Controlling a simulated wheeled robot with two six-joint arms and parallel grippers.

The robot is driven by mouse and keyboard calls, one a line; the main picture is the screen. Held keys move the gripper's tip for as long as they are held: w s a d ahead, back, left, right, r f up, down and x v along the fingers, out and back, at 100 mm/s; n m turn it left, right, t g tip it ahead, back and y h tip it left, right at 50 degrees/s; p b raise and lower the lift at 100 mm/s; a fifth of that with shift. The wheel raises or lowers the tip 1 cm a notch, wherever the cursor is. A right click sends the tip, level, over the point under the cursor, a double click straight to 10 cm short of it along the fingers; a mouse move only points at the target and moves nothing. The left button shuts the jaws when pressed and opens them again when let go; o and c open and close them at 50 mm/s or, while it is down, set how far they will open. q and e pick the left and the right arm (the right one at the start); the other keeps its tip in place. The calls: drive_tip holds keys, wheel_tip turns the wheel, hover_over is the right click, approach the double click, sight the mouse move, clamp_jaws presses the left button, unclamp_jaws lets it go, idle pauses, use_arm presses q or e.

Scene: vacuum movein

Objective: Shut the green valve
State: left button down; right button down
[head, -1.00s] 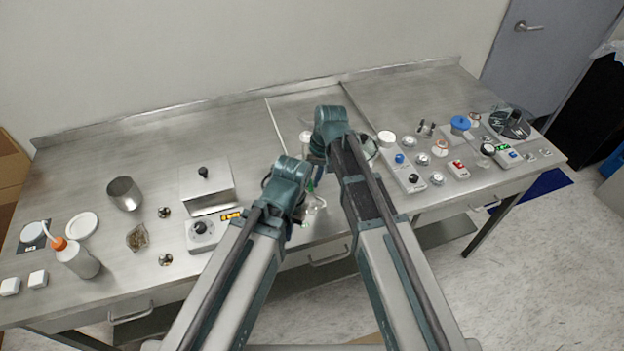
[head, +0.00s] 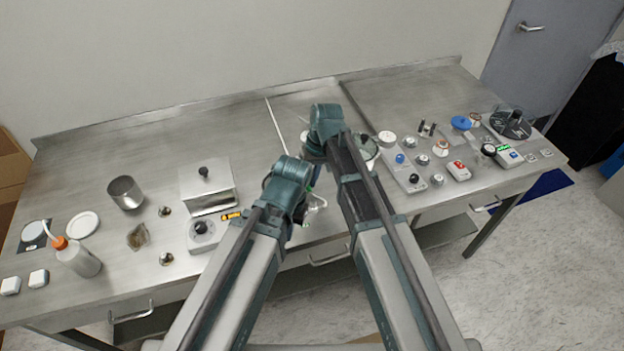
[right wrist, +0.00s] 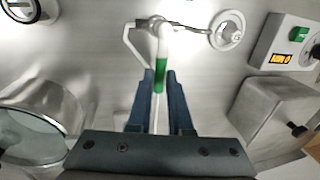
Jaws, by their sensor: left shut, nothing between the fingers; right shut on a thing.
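The green valve handle (right wrist: 161,72) shows in the right wrist view as a green sleeve on a white lever, joined to white pipework (right wrist: 157,28). My right gripper (right wrist: 158,80) has its two dark fingers on either side of the green sleeve and is shut on it. In the head view the valve is mostly hidden behind my arms; only part of the white fitting (head: 317,201) shows. My left gripper (head: 303,212) is the lower one, beside the fitting. It is shut and empty, its fingertips mostly hidden by its wrist.
A control box with an orange display (head: 203,233) and a steel box with a black knob (head: 207,187) stand left of my grippers. A round clear-topped vessel (right wrist: 40,130) stands on the other side. Several knobs and switches crowd the table's right. The back of the table is clear.

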drive_tip(key=shift+a, duration=0.1)
drive_tip(key=c, duration=0.8)
unclamp_jaws()
drive_tip(key=shift+c, duration=0.2)
use_arm(q)
drive_tip(key=shift+r, duration=0.15)
use_arm(e)
drive_tip(key=shift+r, duration=0.15)
use_arm(q)
wheel_tip(320, 180, up, 13)
drive_tip(key=p, duration=1.3)
drive_tip(key=shift+r+p, duration=0.15)
drive_tip(key=shift+p, duration=0.15)
use_arm(e)
wheel_tip(320, 180, up, 13)
drive_tip(key=d, duration=0.2)
drive_tip(key=shift+w+d+r, duration=0.15)
drive_tip(key=shift+w+d, duration=0.15)
drive_tip(key=shift+w, duration=0.1)
